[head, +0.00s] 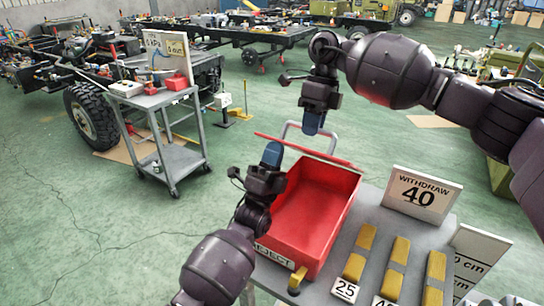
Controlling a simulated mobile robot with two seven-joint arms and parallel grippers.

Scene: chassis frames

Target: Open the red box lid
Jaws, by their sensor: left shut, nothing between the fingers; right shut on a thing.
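The red box (310,215) stands on a grey table, marked REJECT on its front, and its empty interior is exposed. Its red lid (335,159) shows nearly edge-on as a thin strip along the far rim. A grey U-shaped handle (286,127) rises beyond the strip and looks joined to it. My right gripper (311,124) comes from above, with its blue fingers shut on the handle's top bar. My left gripper (272,154) is shut and empty, near the box's far left corner; I cannot tell whether it touches the lid.
On the table (325,288), several yellow bars (395,270) lie right of the box with number cards. A WITHDRAW 40 sign (421,194) stands behind them. A grey cart (160,105) stands at left. Green floor (230,160) is clear between cart and table.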

